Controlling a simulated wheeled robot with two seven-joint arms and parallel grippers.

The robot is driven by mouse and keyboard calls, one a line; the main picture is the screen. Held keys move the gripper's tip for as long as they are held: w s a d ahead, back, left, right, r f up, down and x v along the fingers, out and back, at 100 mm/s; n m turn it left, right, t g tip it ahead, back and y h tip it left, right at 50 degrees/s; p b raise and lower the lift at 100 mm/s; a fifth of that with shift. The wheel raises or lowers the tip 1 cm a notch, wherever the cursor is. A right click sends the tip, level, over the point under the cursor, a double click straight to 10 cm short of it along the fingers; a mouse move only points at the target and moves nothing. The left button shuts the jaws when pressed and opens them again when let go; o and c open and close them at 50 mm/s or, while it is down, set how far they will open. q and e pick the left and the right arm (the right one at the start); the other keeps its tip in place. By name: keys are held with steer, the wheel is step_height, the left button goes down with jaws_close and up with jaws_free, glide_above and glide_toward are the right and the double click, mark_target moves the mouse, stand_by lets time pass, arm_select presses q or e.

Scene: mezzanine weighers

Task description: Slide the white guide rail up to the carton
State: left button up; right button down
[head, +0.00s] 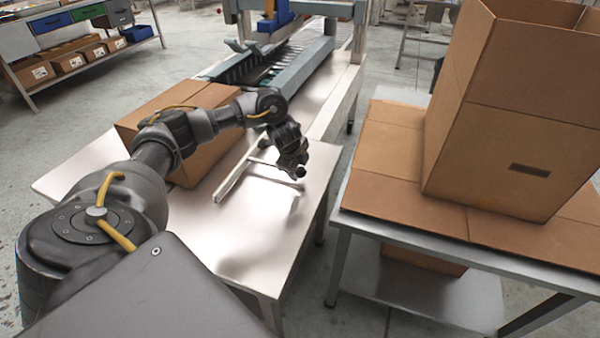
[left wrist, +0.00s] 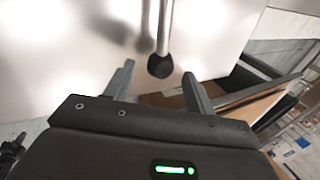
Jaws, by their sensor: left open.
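The white guide rail (head: 229,184) lies on the metal table, to the right of the brown carton (head: 203,160), with a narrow strip of bare tabletop seeming to show between them. A thin rod goes from the rail toward my left gripper (head: 297,168). In the left wrist view the rod (left wrist: 164,30) ends in a black knob (left wrist: 160,66). The knob appears between the two open fingers of my left gripper (left wrist: 160,88), with space on both sides. I cannot tell whether they touch it. My left arm hides part of the carton. My right gripper is out of view.
The metal table (head: 225,240) is clear in front of the rail. A conveyor (head: 270,65) stands behind. To the right, across a gap, a second table (head: 400,222) bears flat cardboard and a tall open box (head: 520,120). Shelving (head: 75,45) stands back left.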

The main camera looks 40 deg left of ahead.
arm_select(q)
steer(key=shift+x, duration=1.25)
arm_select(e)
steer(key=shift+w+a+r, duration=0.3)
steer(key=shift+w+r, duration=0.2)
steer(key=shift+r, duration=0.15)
arm_select(q)
steer(key=shift+c, duration=0.4)
